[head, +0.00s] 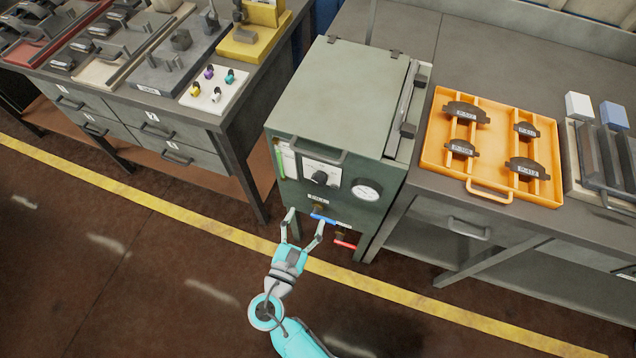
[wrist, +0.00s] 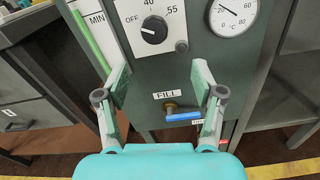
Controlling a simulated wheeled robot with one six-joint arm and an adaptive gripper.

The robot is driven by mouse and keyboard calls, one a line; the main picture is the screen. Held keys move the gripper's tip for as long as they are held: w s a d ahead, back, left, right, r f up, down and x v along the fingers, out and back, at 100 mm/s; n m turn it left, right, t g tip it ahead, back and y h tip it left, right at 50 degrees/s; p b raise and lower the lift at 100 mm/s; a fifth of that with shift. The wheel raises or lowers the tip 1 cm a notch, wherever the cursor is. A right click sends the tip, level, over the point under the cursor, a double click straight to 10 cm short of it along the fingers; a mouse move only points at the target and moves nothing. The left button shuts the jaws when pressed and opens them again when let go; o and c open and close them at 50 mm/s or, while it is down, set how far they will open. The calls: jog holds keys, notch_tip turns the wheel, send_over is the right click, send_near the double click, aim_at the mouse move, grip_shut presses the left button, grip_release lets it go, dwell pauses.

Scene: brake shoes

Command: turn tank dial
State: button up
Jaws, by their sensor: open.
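The tank (head: 340,105) is a grey-green cabinet between two workbenches, with its lid closed. Its black dial (head: 320,178) sits on a white plate on the front panel. In the wrist view the dial (wrist: 154,30) is above and between my fingers, with OFF, 40 and 55 marked around it. Its pointer end faces left toward OFF. My gripper (head: 304,232) is open and empty, in front of the tank's lower front and below the dial. In the wrist view my gripper (wrist: 160,85) has its fingers spread, apart from the dial.
A round gauge (head: 366,190) is right of the dial. A blue FILL valve handle (head: 323,219) and a red handle (head: 345,244) lie below. An orange tray (head: 490,190) with brake shoes is on the right bench. Floor in front is clear.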

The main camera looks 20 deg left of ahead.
aim_at(318, 183)
jog(key=w, duration=1)
jog(key=shift+w+a+r, duration=0.2)
jog(key=shift+w+r, duration=0.05)
jog(key=shift+w, duration=0.05)
jog(key=c, duration=1.1)
